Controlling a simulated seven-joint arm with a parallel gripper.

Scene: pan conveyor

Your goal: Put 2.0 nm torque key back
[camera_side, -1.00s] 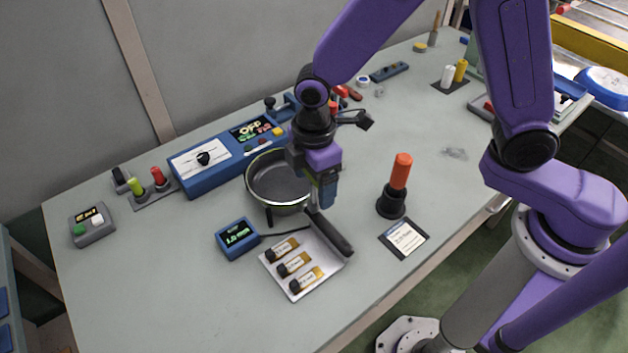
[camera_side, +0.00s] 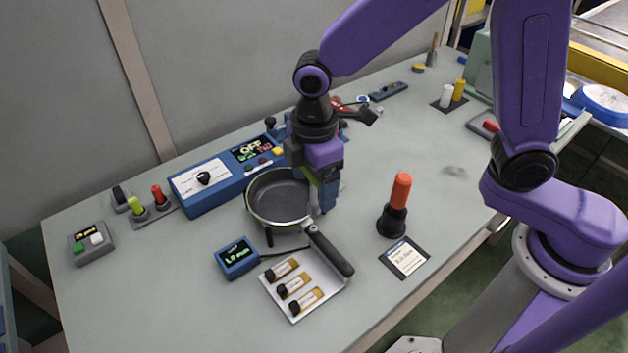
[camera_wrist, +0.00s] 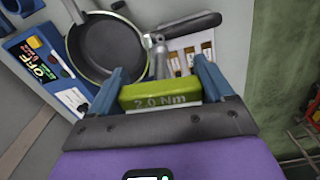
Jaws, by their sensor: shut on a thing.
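The 2.0 Nm torque key (camera_wrist: 160,93) is a yellow-green block with a grey metal shaft. My gripper (camera_wrist: 160,84) is shut on its handle, with one blue finger at each end. In the side view my gripper (camera_side: 326,198) hangs beside the right rim of the pan (camera_side: 276,197), and most of the key is hidden there. In the wrist view the shaft points towards the pan's handle joint; I cannot tell whether they touch. A card (camera_side: 404,257) that seems to read 2.0 Nm lies on the table, in front of an orange-handled tool (camera_side: 400,190) in a black stand.
The pan's black handle (camera_side: 329,250) extends over a white tray (camera_side: 318,298) with several labelled pieces. A small blue display box (camera_side: 237,258) stands left of the tray. A blue control box (camera_side: 215,180) stands behind the pan. The table between pan and orange tool is clear.

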